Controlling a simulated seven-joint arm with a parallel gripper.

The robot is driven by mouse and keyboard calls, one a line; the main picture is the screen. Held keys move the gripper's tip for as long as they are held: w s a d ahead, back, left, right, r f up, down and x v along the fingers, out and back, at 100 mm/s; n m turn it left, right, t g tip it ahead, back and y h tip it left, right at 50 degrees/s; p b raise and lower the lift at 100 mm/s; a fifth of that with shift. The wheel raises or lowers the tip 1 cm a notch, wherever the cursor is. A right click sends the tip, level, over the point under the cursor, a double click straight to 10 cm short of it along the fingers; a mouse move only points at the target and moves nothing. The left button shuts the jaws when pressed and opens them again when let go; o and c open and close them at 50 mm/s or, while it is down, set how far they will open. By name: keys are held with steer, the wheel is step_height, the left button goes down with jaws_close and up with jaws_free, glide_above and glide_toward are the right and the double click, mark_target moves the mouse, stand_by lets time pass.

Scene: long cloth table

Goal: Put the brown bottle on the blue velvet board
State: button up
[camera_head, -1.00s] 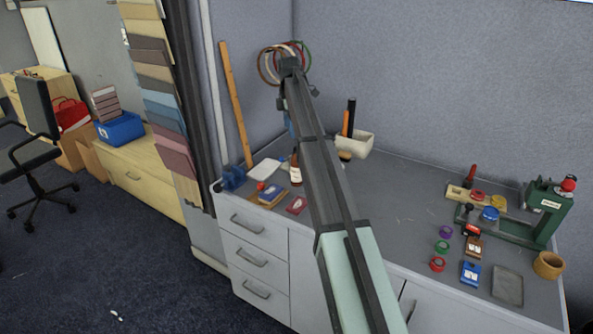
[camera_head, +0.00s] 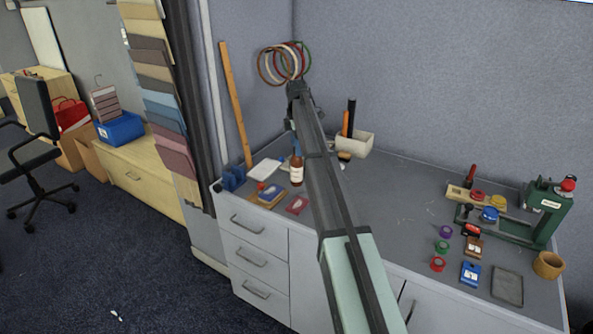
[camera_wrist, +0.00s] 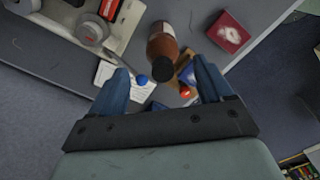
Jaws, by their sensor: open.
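The brown bottle (camera_head: 297,170) stands upright near the back left of the grey counter, with a pale label and dark cap. It also shows in the wrist view (camera_wrist: 160,42), just beyond and between my fingertips. My gripper (camera_wrist: 161,66) is open and empty, with one blue finger on each side of the bottle's cap. In the head view my arm hides most of the gripper. A blue piece on a tan base (camera_head: 268,192), perhaps the blue velvet board, lies front left of the bottle. It is partly hidden behind the bottle and finger in the wrist view.
A dark red box (camera_head: 297,205) lies close in front of the bottle. A blue block-like object (camera_head: 233,179) stands at the counter's left edge, and a white sheet (camera_head: 265,168) lies behind. A white holder (camera_head: 354,143) stands to the right. The counter's middle is clear.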

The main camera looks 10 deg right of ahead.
mark_target(297, 166)
step_height(297, 166, down, 5)
steer(key=shift+s, duration=0.15)
steer(key=shift+r, duration=0.1)
jaws_close()
stand_by(0.8)
